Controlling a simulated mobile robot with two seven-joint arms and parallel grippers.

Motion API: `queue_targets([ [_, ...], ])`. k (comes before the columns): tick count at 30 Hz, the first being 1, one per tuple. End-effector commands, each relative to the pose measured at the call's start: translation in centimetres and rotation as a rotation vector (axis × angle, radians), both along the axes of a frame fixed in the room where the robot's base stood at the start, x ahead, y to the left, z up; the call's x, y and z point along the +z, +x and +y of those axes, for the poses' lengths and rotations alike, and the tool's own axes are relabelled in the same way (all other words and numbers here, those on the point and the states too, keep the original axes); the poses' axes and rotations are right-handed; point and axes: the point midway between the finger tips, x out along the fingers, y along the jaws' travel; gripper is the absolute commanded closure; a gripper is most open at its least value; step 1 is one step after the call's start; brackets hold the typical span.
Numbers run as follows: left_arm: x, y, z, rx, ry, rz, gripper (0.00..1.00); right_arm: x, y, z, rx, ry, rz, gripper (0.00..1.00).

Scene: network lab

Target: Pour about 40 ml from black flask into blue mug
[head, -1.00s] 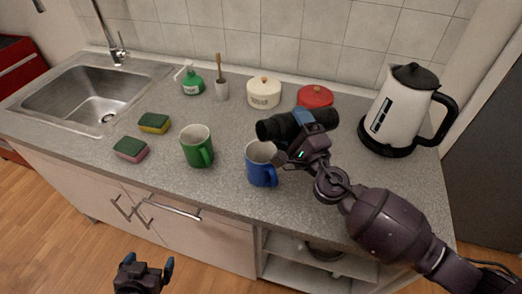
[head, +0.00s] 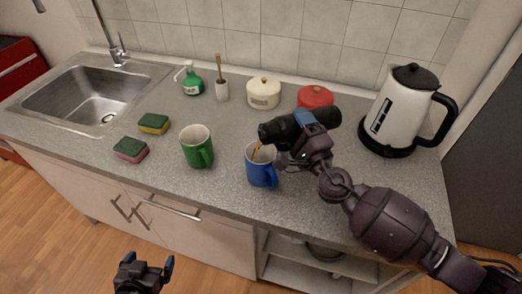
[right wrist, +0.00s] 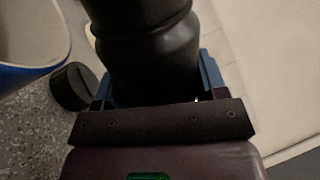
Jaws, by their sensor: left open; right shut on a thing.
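The black flask (head: 284,129) lies tilted near horizontal above the counter, its mouth to the left over the blue mug (head: 261,172). A thin brown stream runs from the flask mouth down into the mug, which stands upright. The liquid level in the mug is hidden. My right gripper (head: 306,128) is shut around the flask's body. In the right wrist view the flask (right wrist: 143,45) fills the space between the fingers, and the mug's rim (right wrist: 62,62) shows at the left. My left gripper (head: 146,272) is open and empty, low in front of the cabinets.
A green mug (head: 197,147) stands left of the blue mug. A white pot (head: 263,94), a red-lidded pot (head: 315,97) and a kettle (head: 401,112) stand behind and right. Two sponges (head: 153,123) (head: 131,149) lie near the sink (head: 80,95). A black round piece (right wrist: 73,86) lies on the counter.

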Motion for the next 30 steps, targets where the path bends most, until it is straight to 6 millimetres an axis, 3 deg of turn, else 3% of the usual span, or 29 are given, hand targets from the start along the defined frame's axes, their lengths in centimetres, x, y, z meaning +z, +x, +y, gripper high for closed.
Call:
queue_targets([
  [30,-0.2,-0.4,0.1,0.002,0.0,0.009,0.05,0.2,0.6,-1.2,0.0,-0.008,-0.008,0.78],
])
